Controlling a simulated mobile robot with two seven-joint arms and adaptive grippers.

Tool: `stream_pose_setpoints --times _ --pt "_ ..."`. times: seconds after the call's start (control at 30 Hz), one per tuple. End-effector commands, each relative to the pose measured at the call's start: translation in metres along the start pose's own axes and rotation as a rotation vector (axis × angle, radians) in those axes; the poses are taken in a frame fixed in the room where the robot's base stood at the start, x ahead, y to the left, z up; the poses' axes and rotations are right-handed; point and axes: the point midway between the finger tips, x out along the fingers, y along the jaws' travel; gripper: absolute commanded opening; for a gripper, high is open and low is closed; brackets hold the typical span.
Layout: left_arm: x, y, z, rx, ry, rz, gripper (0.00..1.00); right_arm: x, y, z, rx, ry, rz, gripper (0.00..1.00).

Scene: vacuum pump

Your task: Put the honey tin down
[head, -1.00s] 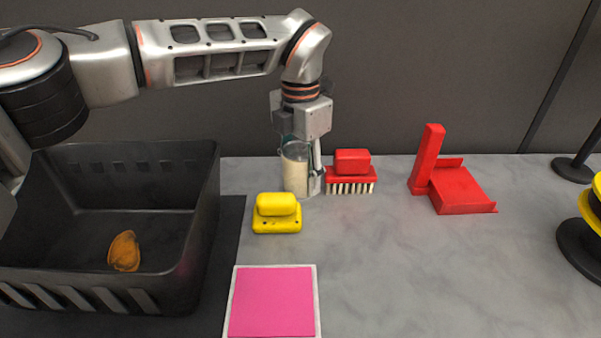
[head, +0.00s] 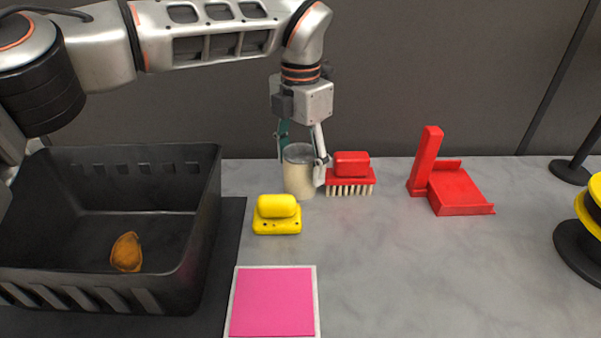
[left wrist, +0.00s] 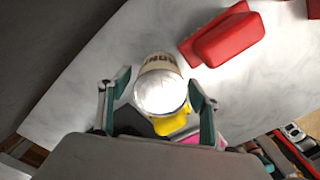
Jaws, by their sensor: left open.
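The honey tin (head: 299,174) is a cream cylinder with a grey lid, standing upright on the grey worktop behind the yellow brush. In the left wrist view the tin (left wrist: 160,88) shows its silvery lid and a strip of dark lettering. My left gripper (head: 302,162) points down from above, its fingers open on either side of the tin's upper part. In the left wrist view the open fingers (left wrist: 158,104) show a gap on both sides of the tin. My right gripper is not in view.
A red brush (head: 351,175) stands close to the tin's right. A yellow brush (head: 277,214) lies in front. A black crate (head: 196,235) holding an orange item is at left. A pink pad (head: 272,302) lies in front; a red dustpan (head: 458,190) is at right.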

Motion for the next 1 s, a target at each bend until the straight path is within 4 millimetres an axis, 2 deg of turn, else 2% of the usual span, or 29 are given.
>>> stream_pose_setpoints --times 0.03,0.1,0.3,0.4,0.6,1.0 --pt "-0.017 0.0 0.001 -0.001 -0.005 0.005 0.63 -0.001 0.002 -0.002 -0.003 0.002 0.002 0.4" --pt "-0.032 -0.001 0.001 -0.001 -0.005 0.006 0.63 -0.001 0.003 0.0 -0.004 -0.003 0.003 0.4" --pt "-0.067 -0.001 0.0 0.0 -0.004 0.005 0.63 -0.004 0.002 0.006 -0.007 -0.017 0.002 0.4" --pt "-0.078 -0.001 0.0 0.0 -0.003 0.004 0.63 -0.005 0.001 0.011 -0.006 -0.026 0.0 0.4" --pt "-0.087 -0.001 0.0 0.0 -0.001 0.0 0.63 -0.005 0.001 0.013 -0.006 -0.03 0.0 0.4" --pt "-0.087 -0.001 0.0 0.001 0.0 0.0 0.63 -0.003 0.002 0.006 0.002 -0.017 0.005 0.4"
